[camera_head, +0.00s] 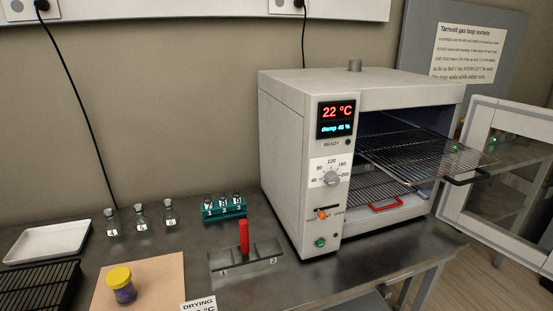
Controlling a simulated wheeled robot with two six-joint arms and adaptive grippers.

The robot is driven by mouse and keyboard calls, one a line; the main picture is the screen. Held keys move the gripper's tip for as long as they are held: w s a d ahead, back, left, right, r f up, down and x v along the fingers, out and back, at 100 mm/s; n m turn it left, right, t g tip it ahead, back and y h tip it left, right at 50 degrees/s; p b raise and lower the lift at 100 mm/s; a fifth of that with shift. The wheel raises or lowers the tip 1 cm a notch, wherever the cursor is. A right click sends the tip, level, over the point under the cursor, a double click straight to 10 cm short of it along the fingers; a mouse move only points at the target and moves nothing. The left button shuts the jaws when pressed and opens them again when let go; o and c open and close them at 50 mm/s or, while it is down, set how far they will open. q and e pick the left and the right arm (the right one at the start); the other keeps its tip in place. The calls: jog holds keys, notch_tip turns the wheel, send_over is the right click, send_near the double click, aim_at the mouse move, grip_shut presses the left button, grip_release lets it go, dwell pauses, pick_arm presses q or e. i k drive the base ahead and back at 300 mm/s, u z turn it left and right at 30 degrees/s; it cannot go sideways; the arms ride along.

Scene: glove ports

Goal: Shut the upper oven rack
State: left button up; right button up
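The white oven (279,150) stands on the right part of the bench with its front open. The upper oven rack (425,152), a wire shelf, sticks well out of the opening; its black handle (466,180) is at the front edge. The lower rack (360,192) sits further in, below it, with a red handle (386,205). The oven door (480,130) with its glass pane is swung wide open at the right edge. Neither of my grippers is in view.
The metal bench (300,285) holds a tan board (155,275) with a yellow-lidded jar (121,284), a grey holder (262,263) with a red piece, a teal vial rack (224,208), small bottles (141,218) and a white tray (48,241). Space before the upper rack looks clear.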

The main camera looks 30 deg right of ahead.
aim_at(486, 175)
jog(key=z, duration=2.3)
jog(key=k, duration=0.4)
jog(key=z, duration=0.45)
jog(key=i, duration=0.35)
